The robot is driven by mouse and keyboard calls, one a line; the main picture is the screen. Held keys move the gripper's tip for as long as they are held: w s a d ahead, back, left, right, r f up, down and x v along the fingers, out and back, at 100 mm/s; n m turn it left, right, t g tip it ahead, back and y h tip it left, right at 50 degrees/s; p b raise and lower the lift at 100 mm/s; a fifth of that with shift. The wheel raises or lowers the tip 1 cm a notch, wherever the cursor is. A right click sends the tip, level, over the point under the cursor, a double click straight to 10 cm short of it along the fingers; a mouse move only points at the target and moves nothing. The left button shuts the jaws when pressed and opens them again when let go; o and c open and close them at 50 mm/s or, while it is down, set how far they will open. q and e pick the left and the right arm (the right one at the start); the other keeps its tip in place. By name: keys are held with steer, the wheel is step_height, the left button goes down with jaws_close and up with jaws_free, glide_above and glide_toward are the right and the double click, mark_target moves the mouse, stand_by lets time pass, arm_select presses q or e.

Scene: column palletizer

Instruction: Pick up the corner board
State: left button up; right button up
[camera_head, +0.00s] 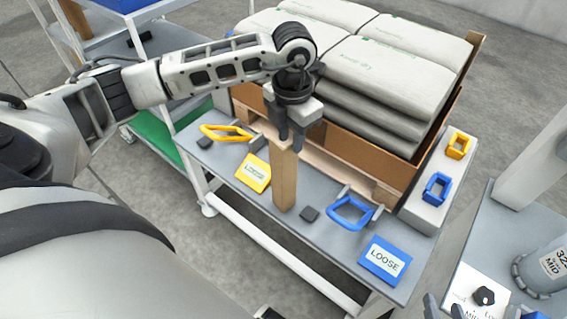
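The corner board (285,181) is a tall, narrow brown piece standing upright over the grey table shelf in front of the bag stack. My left gripper (290,141) comes down from above at its top end. Its fingers close around the top of the board, and its wrist hides the upper end. The board's lower end is at the shelf surface; I cannot tell whether it touches. My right gripper (444,308) shows only as two dark fingertips at the bottom edge, apart, with nothing seen between them.
A pallet (334,163) with stacked bags (393,68) and brown edge boards stands behind. On the shelf are a yellow handle (226,132), a blue handle (350,214), a yellow sign (253,173) and a blue LOOSE sign (385,261). A grey cylinder (543,270) stands at right.

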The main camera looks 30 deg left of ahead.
mark_target(284, 162)
arm_select(q)
step_height(284, 162, down, 7)
steer(key=shift+s+d, duration=0.2)
steer(key=shift+s, duration=0.1)
steer(key=shift+r, duration=0.1)
jaws_close()
